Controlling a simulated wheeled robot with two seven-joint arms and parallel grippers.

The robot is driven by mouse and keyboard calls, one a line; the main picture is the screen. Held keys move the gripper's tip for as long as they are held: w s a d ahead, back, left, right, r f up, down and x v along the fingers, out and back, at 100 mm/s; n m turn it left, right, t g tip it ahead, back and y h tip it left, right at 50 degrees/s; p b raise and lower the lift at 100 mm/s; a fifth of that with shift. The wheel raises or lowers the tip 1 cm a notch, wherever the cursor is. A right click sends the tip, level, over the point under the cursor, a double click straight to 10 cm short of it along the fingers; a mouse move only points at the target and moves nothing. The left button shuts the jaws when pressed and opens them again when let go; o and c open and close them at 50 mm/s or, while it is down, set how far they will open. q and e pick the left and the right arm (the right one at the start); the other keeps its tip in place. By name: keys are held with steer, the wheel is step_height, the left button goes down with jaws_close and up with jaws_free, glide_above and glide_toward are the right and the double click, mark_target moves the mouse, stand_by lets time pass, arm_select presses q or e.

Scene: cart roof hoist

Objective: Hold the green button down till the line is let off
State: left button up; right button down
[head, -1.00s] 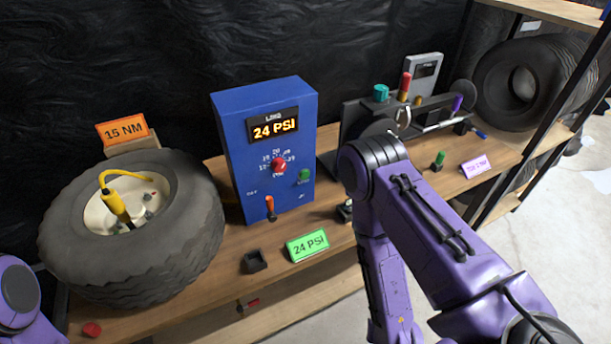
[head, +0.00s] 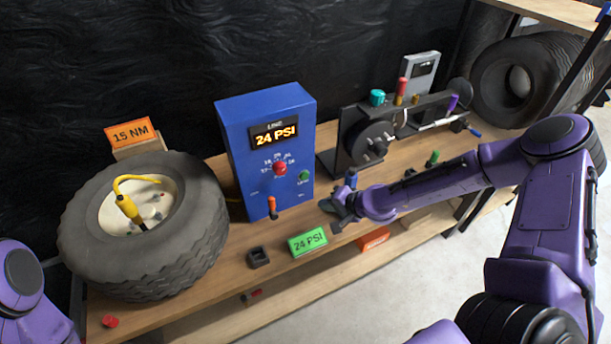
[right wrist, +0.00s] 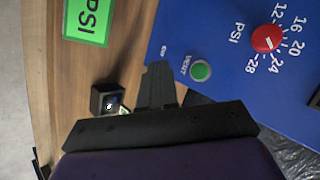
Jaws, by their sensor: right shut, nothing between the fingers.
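The green button (head: 304,176) is on the front of the blue line box (head: 233,150), below and right of the red dial (head: 280,168). It shows unobstructed in the right wrist view (right wrist: 201,70), with VENT lettered beside it. The box's display (head: 274,134) reads 24 PSI. My right gripper (head: 337,206) is shut and empty, in front of the box's lower right corner. In the right wrist view its dark fingers (right wrist: 156,84) are beside the button in the picture, apart from it. My left gripper is out of view.
An orange-handled lever (head: 272,206) is low on the box. A tyre (head: 150,250) with a yellow hose (head: 128,205) lies at left. A green 24 PSI card (head: 308,241) and a black holder (head: 258,257) stand in front. A black machine (head: 352,145) stands at right.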

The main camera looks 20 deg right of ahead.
mark_target(304, 176)
steer(key=shift+a, duration=0.2)
steer(key=w+b, duration=0.4)
steer(key=w, duration=0.4)
steer(key=shift+w, duration=0.35)
stand_by(1.8)
steer(key=shift+w, duration=0.4)
